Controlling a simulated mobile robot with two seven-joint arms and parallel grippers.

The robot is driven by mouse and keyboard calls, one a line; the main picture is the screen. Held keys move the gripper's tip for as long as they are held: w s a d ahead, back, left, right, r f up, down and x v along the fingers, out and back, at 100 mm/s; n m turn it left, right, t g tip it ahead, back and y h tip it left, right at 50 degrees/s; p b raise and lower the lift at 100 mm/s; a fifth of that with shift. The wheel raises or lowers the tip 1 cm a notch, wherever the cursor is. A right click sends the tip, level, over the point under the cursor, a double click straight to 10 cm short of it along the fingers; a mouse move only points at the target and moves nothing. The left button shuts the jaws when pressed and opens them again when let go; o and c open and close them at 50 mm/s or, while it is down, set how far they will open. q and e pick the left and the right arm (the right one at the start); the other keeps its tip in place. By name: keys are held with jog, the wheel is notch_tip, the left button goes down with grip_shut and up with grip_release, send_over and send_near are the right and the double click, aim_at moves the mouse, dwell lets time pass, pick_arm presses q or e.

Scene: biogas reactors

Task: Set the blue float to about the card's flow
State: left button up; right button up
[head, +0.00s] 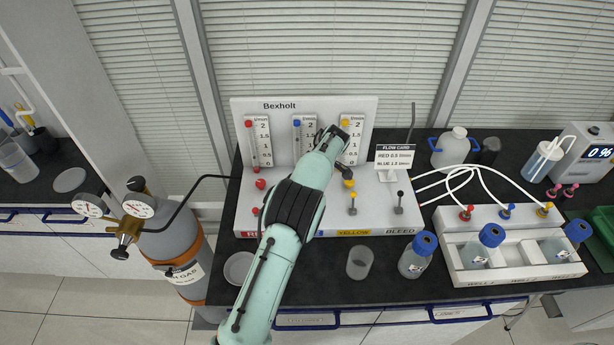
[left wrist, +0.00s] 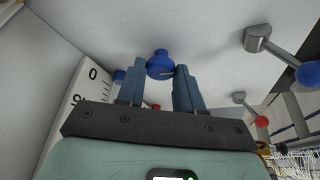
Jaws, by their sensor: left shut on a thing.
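The Bexholt panel (head: 270,180) carries three flow tubes. The flow card (head: 395,156) has small print that seems to read red 0.5, blue 1.5 l/min. My left gripper (left wrist: 160,82) is shut on the blue knob (left wrist: 160,66), with a finger on either side. My left arm hides this knob in the head view. My right gripper is not in view.
Close by are a yellow knob (head: 349,183), a yellow lever (head: 352,199) and a bleed lever (head: 399,205). A cup (head: 359,263) and bottle (head: 416,256) stand in front.

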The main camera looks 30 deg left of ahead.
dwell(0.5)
pick_arm(q)
jog(key=o, duration=1)
jog(key=shift+o, duration=0.2)
jog(key=v, duration=1.3)
jog(key=shift+r, duration=0.2)
